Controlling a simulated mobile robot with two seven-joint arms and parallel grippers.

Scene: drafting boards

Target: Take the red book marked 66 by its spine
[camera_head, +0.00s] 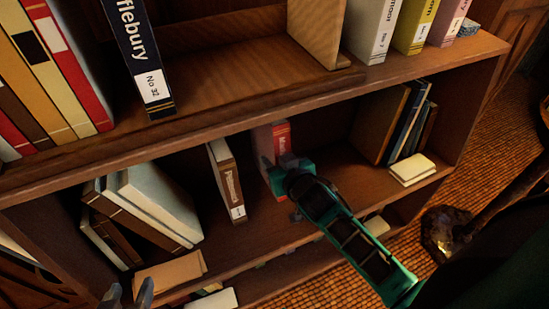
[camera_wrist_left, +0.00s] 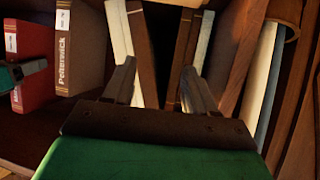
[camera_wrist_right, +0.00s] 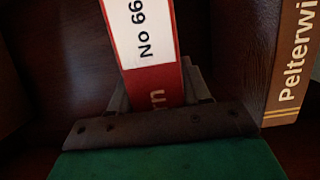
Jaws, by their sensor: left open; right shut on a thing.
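The red book marked No 66 (camera_wrist_right: 147,48) stands on the lower shelf, its spine facing me. In the head view its upper part (camera_head: 283,133) shows; my right gripper and arm hide the lower part. My right gripper (camera_head: 284,172) is shut on the spine; in the right wrist view its fingers (camera_wrist_right: 158,88) are on either side of it. The red book also shows at the left of the left wrist view (camera_wrist_left: 30,88). My left gripper (camera_wrist_left: 160,85) is open and empty before leaning books; its fingertips show at the bottom of the head view (camera_head: 140,291).
A brown Pelterwick book (camera_head: 226,180) stands left of the red book, apart from it. Pale and brown books (camera_head: 150,205) lean at the shelf's left. Dark books (camera_head: 408,120) and a small cream book (camera_head: 412,169) are at the right. The upper shelf (camera_head: 200,125) overhangs.

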